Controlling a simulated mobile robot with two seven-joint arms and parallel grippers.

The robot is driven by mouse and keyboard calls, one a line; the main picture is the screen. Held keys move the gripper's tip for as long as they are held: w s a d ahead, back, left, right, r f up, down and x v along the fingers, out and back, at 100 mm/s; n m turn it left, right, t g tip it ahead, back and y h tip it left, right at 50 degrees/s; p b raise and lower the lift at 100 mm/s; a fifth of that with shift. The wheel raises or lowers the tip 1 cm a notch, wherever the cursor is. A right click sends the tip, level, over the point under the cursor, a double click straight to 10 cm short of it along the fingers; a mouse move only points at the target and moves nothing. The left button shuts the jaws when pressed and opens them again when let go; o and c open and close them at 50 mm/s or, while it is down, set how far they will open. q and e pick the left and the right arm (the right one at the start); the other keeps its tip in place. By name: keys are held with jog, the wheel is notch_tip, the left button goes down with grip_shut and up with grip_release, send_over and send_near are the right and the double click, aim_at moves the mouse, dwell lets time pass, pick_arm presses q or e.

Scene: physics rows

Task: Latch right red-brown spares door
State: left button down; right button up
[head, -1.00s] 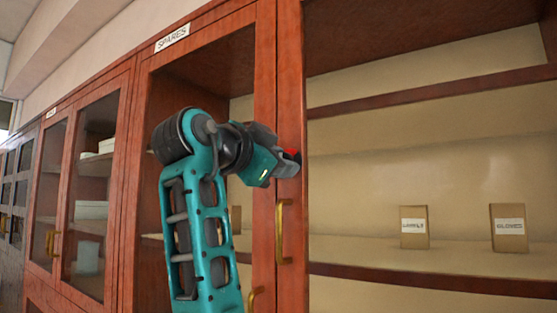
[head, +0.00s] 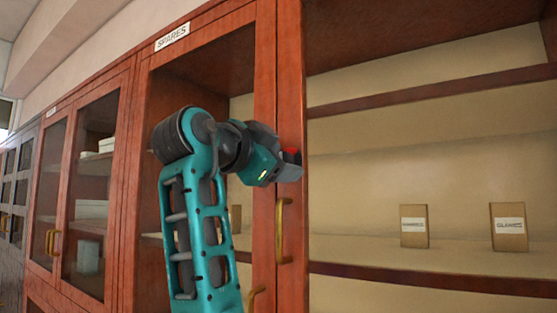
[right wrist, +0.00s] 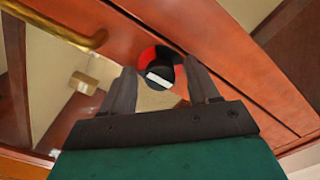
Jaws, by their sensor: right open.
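The red-brown spares cabinet has a right door whose upright frame (head: 291,90) stands in the middle of the head view, with a brass handle (head: 283,230). The handle also shows in the right wrist view (right wrist: 60,35). A round red and black fitting with a white bar (right wrist: 160,72) is on the red-brown wood. Its red part shows in the head view (head: 291,155). My right gripper (head: 293,168) is at the door frame, above the handle. In the wrist view its open fingers (right wrist: 161,88) are on either side of the fitting; I cannot tell whether they touch it. My left gripper is not in view.
A sign reading SPARES (head: 172,38) is on the cabinet top. Small boxes, one labelled gloves (head: 508,227), stand on a shelf (head: 380,250) at right. A second brass handle (head: 254,300) is lower left. More glazed cabinets (head: 85,200) line the wall at left.

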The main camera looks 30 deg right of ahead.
jog(key=b+v, duration=0.1)
jog(key=v, duration=1.2)
jog(key=shift+d+f, duration=0.1)
